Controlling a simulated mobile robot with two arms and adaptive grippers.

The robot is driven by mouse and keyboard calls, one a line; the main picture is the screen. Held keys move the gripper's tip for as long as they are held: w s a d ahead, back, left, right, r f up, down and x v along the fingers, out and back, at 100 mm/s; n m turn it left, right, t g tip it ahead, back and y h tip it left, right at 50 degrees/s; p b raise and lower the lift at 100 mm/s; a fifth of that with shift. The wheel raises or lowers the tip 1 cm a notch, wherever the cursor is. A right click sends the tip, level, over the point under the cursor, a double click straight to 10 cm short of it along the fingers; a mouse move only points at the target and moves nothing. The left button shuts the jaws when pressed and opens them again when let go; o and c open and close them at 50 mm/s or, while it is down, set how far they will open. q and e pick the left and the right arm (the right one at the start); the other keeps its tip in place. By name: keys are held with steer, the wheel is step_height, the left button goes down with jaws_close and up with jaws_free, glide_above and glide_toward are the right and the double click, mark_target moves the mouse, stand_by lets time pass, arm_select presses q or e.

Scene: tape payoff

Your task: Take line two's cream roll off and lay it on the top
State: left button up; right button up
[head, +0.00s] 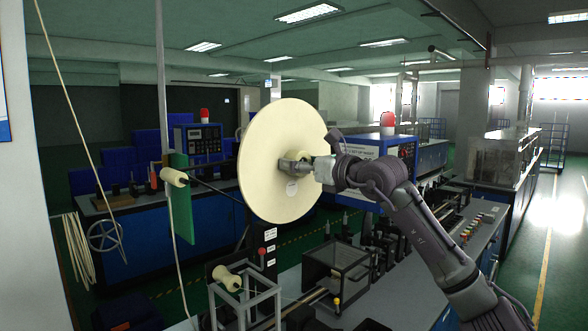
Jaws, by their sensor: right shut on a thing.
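A large cream roll (262,135), a wide flat disc, stands upright in the middle of the head view. A small pale label shows on its face below the centre. My right gripper (298,166) reaches in from the right and is shut on the roll at its hub; the fingers hide part of the centre. A dark rod runs from the roll's left side towards a green plate (183,205). Whether the roll still sits on a spindle is hidden behind it. My left gripper is not in view.
A small cream spool (174,177) sits by the green plate, and another (227,278) stands low near a grey frame (245,305). A blue machine cabinet (375,165) with a red lamp (387,119) stands behind my right arm. The floor at far right is clear.

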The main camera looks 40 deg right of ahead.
steer(key=s+b, duration=0.4)
steer(key=s, duration=0.2)
steer(key=shift+d+b, duration=0.25)
steer(key=shift+b, duration=0.1)
stand_by(0.4)
steer(key=shift+r, duration=0.1)
